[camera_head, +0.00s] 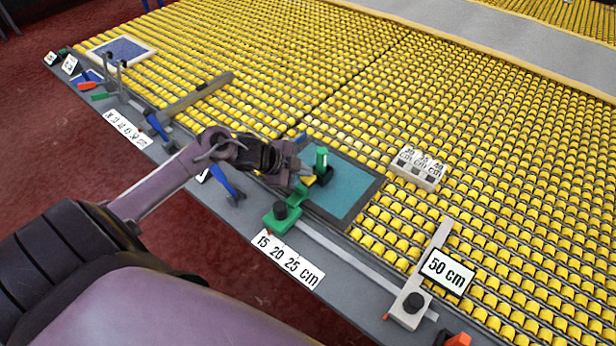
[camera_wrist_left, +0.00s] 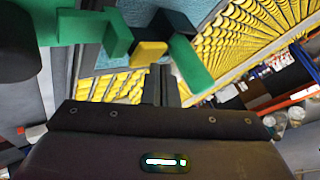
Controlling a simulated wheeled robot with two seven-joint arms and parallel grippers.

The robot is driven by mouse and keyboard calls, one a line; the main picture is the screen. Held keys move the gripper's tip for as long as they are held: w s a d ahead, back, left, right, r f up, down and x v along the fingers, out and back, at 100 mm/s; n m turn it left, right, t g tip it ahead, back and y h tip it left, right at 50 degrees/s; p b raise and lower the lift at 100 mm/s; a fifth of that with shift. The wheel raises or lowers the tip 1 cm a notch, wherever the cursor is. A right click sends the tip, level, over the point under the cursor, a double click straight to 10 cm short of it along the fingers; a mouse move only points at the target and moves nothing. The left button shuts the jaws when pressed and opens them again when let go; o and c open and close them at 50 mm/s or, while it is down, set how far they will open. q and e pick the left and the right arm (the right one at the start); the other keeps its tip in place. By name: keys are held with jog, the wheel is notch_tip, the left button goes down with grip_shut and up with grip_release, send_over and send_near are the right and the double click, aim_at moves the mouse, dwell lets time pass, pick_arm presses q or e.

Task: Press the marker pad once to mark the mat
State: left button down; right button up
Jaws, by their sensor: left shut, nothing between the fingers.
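The teal mat (camera_head: 350,190) with a dark border lies on the yellow roller bed; part of it also shows in the left wrist view (camera_wrist_left: 140,22). A small yellow pad (camera_head: 310,180) sits beside a black block with an upright green piece (camera_head: 321,158) at the mat's near left side. In the left wrist view the yellow pad (camera_wrist_left: 149,54) is just beyond my fingertips, between green parts. I cannot tell for certain which piece is the marker pad. My left gripper (camera_head: 298,172) is shut and empty, close to these parts; contact is unclear. My right gripper is not in view.
A green slider with a black knob (camera_head: 281,212) sits on the grey rail by a 15 20 25 cm label (camera_head: 288,258). A pale stop with a 50 cm sign (camera_head: 447,272) stands right. A white labelled block (camera_head: 419,168) lies beyond the mat. The far rollers are clear.

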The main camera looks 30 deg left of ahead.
pick_arm(q)
jog(key=shift+f+b, duration=0.5)
jog(key=shift+f, duration=0.3)
dwell(0.8)
jog(key=shift+r+p, duration=1.1)
jog(key=shift+r, duration=0.1)
jog(key=shift+r+p, duration=0.3)
notch_tip(320, 180, up, 5)
jog(key=p, duration=0.4)
jog(key=shift+f, duration=0.3)
